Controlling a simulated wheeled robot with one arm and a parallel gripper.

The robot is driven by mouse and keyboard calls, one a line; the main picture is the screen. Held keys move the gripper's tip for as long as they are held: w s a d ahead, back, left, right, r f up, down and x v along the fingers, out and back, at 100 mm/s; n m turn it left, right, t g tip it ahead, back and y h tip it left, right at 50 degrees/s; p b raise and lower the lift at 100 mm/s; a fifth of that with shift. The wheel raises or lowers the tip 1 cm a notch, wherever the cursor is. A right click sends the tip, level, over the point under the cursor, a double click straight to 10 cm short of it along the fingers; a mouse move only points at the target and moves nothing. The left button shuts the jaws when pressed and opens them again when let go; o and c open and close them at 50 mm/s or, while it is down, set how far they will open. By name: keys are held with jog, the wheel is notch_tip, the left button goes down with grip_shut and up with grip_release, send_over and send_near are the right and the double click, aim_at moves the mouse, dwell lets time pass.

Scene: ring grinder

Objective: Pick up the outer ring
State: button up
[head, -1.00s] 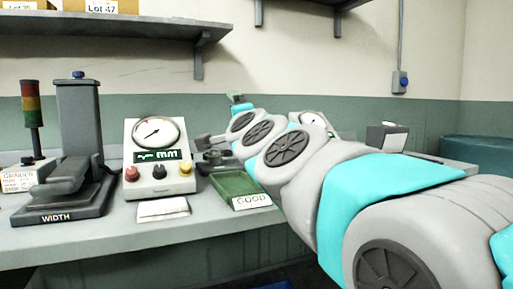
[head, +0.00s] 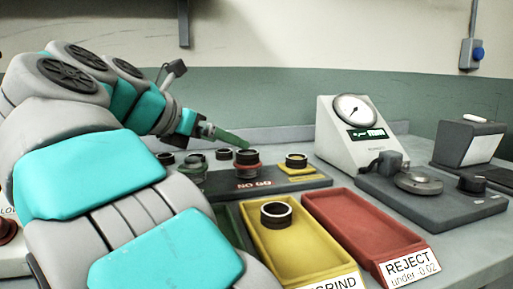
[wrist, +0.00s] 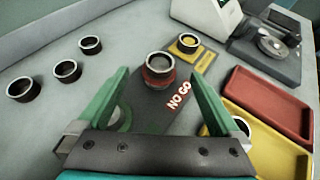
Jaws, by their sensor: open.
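Several dark outer rings with bright rims show, and which one is meant I cannot tell. One ring (head: 247,156) sits on a red gauge on the NO GO plate; it also shows in the wrist view (wrist: 160,63), ahead of and between my fingers. Another ring (head: 296,160) is on a small yellow pad, also in the wrist view (wrist: 188,42). A third ring (head: 276,213) lies in the yellow tray. Loose rings (wrist: 67,71) stand on the bench at left in the wrist view. My gripper (wrist: 163,78) is open and empty, its green fingers above the NO GO plate.
The yellow tray (head: 309,245) and red REJECT tray (head: 372,232) lie at the bench front. A dial gauge box (head: 357,135) and a grey fixture (head: 430,197) stand to the right. A green gauge (head: 194,168) stands left of the red one, partly hidden by my fingers in the wrist view.

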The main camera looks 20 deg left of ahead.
aim_at(248, 153)
jog(key=shift+a+f, duration=0.3)
jog(key=shift+f, duration=0.2)
jog(key=shift+w+d+f, duration=0.1)
jog(key=shift+w+f, duration=0.05)
jog(key=shift+f, duration=0.05)
jog(key=shift+d+p+x, duration=0.15)
jog(key=shift+p+x, duration=0.2)
jog(key=shift+x, duration=1.45)
jog(key=shift+d+p+x, duration=0.15)
jog(key=shift+p+x, duration=0.15)
jog(key=shift+x, duration=1.45)
jog(key=shift+r, duration=0.15)
grip_shut()
